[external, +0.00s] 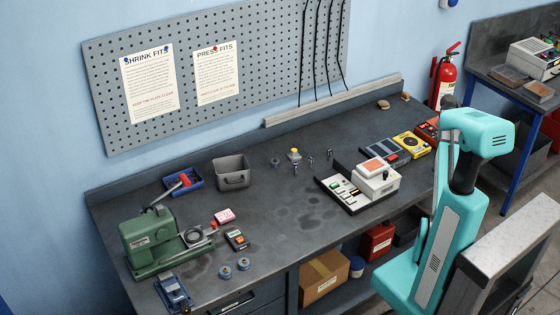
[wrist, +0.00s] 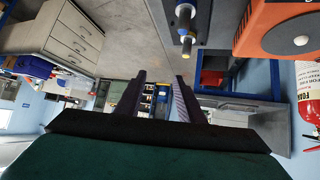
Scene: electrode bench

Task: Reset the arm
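My teal arm stands at the right of the external view, folded up in front of the bench's right end. In the wrist view my gripper (wrist: 160,76) shows as two dark fingers set apart, with only distant background between them. It is open and empty, and touches nothing that I can see. In the external view the fingers are hidden or too small to make out behind the arm.
The dark bench (external: 285,208) holds a green machine (external: 148,242), a grey bin (external: 231,172), a white device (external: 377,181) and a yellow meter (external: 411,145). A fire extinguisher (external: 443,78) stands behind my arm. A grey metal-topped surface (external: 515,240) is close at right.

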